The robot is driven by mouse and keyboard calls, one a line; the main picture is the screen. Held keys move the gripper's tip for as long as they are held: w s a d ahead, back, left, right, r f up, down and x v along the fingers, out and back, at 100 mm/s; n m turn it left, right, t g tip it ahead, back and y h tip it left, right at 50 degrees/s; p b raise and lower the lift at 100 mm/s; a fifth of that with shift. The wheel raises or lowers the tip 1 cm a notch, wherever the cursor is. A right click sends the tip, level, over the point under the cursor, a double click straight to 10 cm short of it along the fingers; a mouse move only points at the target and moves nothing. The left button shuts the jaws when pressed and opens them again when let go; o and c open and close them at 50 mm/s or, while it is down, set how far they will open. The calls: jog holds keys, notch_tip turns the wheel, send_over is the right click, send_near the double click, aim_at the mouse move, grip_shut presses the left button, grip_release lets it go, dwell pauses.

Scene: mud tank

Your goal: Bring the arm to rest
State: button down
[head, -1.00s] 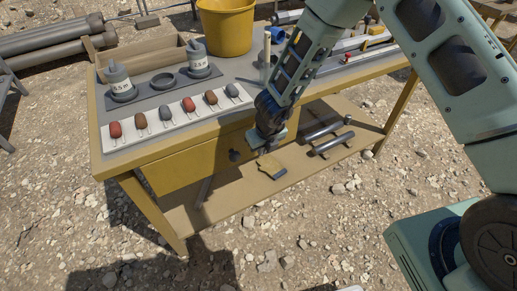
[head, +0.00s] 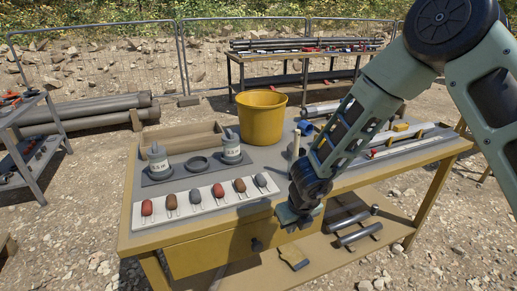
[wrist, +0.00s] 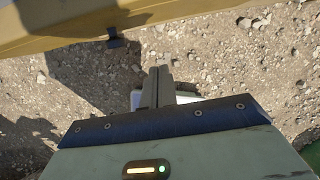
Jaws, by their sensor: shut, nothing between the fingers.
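My arm reaches in from the right in the head view, with the forearm angled down to the front edge of the yellow workbench (head: 185,238). My gripper (head: 297,222) hangs at that front edge, right of the drawer knob (head: 256,245). In the wrist view the two fingers of my gripper (wrist: 157,84) lie together, shut and empty, over gravel. The bench edge (wrist: 90,22) crosses the top of the wrist view, and the knob (wrist: 116,39) shows beneath it. The fingertips are hard to make out in the head view.
On the bench stand a yellow bucket (head: 262,120), two labelled bottles on a dark tray (head: 188,174), and a white board (head: 170,211) with several coloured lumps. Pipes (head: 357,235) lie on the lower shelf. A grey shelf rack (head: 30,165) stands left. Open gravel lies in front.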

jog(key=s+a+r+n+y, duration=0.2)
jog(key=s+a+r+n, duration=0.3)
jog(key=r+n, duration=0.3)
jog(key=s+a+r+n+y, duration=0.2)
jog(key=s+a+r+n, duration=0.35)
jog(key=n, duration=0.55)
jog(key=s+d+r+n+g+h, duration=0.1)
jog(key=s+d+r+n+h, duration=0.1)
jog(key=s+d+n, duration=0.3)
jog(key=s+d+r+n+g+h, duration=0.1)
jog(key=s+d+r+n, duration=0.3)
jog(key=s+n, duration=0.8)
jog(key=d+n+h, duration=0.1)
jog(key=n, duration=0.3)
jog(key=shift+d+r+g, duration=0.25)
jog(key=shift+r+g, duration=0.05)
jog(key=shift+r, duration=0.1)
